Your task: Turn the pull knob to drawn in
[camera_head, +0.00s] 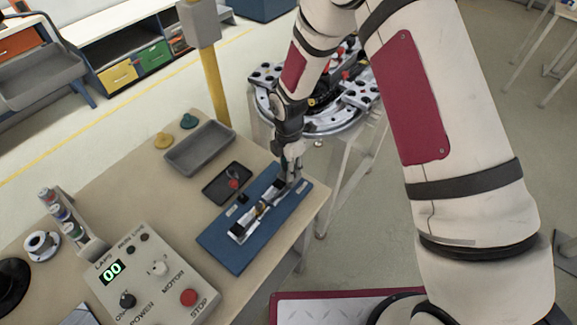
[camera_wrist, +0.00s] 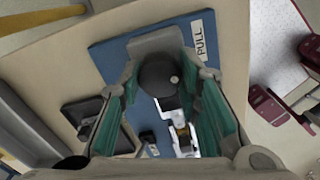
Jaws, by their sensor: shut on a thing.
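The pull knob (camera_wrist: 158,74) is a dark round knob at the end of a silver slide mechanism (camera_head: 238,231) on a blue board (camera_head: 232,258). My gripper (camera_head: 292,172) is at the board's far right end in the head view, pointing down. In the wrist view its two fingers with green inner pads stand on either side of the knob, shut on it. In the head view my gripper hides the knob.
A control box (camera_head: 150,282) with a red STOP button stands at the table's front. A black tray (camera_head: 214,190) and a grey tray (camera_head: 190,157) lie behind the board. A yellow post (camera_head: 214,88) rises behind the table. A round ring track (camera_head: 335,122) stands beyond the table's right edge.

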